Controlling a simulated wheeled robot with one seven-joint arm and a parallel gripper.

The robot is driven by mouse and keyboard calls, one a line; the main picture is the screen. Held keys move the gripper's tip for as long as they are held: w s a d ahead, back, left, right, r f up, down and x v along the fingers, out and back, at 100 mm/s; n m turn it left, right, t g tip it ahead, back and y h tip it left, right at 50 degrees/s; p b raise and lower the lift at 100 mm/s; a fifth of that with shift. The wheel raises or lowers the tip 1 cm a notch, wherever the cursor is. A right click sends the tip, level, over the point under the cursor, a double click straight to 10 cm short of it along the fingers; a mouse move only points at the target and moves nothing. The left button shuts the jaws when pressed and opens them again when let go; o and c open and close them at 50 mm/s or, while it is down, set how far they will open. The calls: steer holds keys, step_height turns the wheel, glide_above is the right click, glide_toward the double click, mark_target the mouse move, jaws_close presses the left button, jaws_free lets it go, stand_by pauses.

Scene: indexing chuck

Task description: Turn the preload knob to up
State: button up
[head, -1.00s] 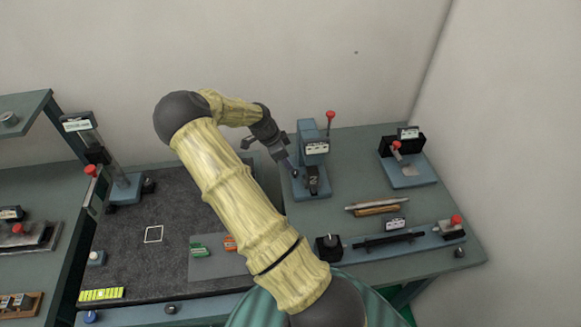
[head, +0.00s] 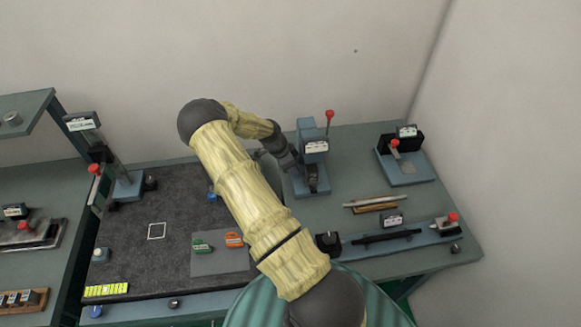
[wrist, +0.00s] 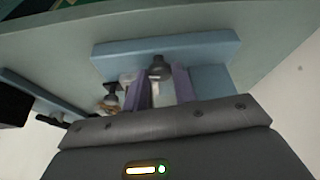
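A small blue fixture (head: 306,136) with a white label plate and a red-tipped lever stands at the back of the right bench. My gripper (head: 298,176) is at its lower left front and partly hides it. In the wrist view, my gripper (wrist: 162,84) shows two purple-grey fingers standing apart. A dark rounded knob (wrist: 159,66) appears between or just beyond the fingertips, in front of a blue plate (wrist: 120,52). I cannot tell whether the fingers touch it. No marking shows which way the knob points, and its label cannot be read.
A black knob block (head: 328,244) and a long rail with a red-tipped handle (head: 452,217) lie at the right bench's front. Two rods (head: 374,204) lie between. Another red-handled fixture (head: 405,165) stands at the right. Green (head: 201,246) and orange (head: 234,240) pieces lie on the left mat.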

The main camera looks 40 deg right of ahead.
steer(key=shift+w, duration=0.1)
steer(key=shift+n+t+b, duration=0.5)
steer(key=shift+n+b, duration=0.7)
steer(key=shift+b, duration=0.05)
steer(key=shift+r+n, duration=0.15)
steer(key=shift+n, duration=0.25)
steer(key=o, duration=1)
steer(key=b+v, duration=0.1)
steer(key=v, duration=0.4)
steer(key=b+v, duration=0.1)
steer(key=v, duration=0.5)
steer(key=b+v, duration=0.1)
steer(key=v, duration=0.5)
steer(key=shift+s+a+b, duration=0.25)
steer(key=shift+a+b, duration=0.05)
